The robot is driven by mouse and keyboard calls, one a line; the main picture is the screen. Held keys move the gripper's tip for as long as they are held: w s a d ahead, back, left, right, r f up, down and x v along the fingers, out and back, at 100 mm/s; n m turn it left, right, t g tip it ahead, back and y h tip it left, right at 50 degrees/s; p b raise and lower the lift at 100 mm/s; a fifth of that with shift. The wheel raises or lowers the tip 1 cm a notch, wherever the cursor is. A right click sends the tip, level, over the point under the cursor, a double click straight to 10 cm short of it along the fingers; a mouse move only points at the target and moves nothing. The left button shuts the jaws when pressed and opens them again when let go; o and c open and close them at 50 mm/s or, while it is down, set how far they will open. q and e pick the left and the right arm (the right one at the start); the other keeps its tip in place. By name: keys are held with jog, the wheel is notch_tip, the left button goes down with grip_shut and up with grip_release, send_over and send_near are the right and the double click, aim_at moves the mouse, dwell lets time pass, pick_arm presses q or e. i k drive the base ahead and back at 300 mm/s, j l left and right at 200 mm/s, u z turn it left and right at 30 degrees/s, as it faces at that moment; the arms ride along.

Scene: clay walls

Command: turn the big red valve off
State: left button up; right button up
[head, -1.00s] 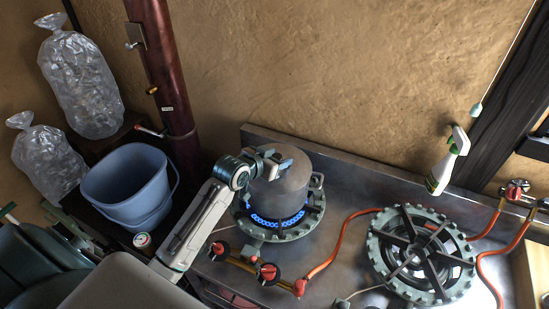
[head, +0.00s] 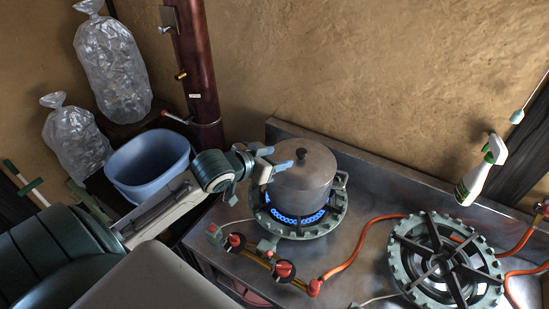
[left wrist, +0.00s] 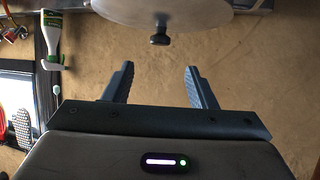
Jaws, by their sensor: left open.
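Two red knobs on dark round bases, a left one (head: 237,241) and a right one (head: 284,271), sit on the brass pipe in front of the lit burner. I cannot tell for sure which is the big valve. Blue flames (head: 298,217) burn under a lidded metal pot (head: 305,190). My left gripper (head: 274,160) is open and empty at the pot's upper left, above and behind the knobs; I cannot tell whether it touches the pot. In the left wrist view, its open jaws (left wrist: 159,68) face the wall, with the lid (left wrist: 165,8) nearby. My right gripper is out of view.
A blue bucket (head: 148,165) and bags (head: 110,65) are at left. Another red fitting (head: 545,209) is cut off at right.

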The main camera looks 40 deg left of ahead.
aim_at(283, 269)
jog(key=u, duration=0.9)
jog(key=k+l, duration=0.15)
jog(key=l, duration=0.2)
jog(key=k+l, duration=0.15)
jog(key=l, duration=0.2)
jog(key=k+l, duration=0.15)
jog(key=l, duration=0.15)
jog(key=k+l, duration=0.15)
jog(key=l, duration=0.2)
jog(key=k+l, duration=0.15)
jog(key=l, duration=0.2)
jog(key=k+l, duration=0.15)
jog(key=l, duration=0.2)
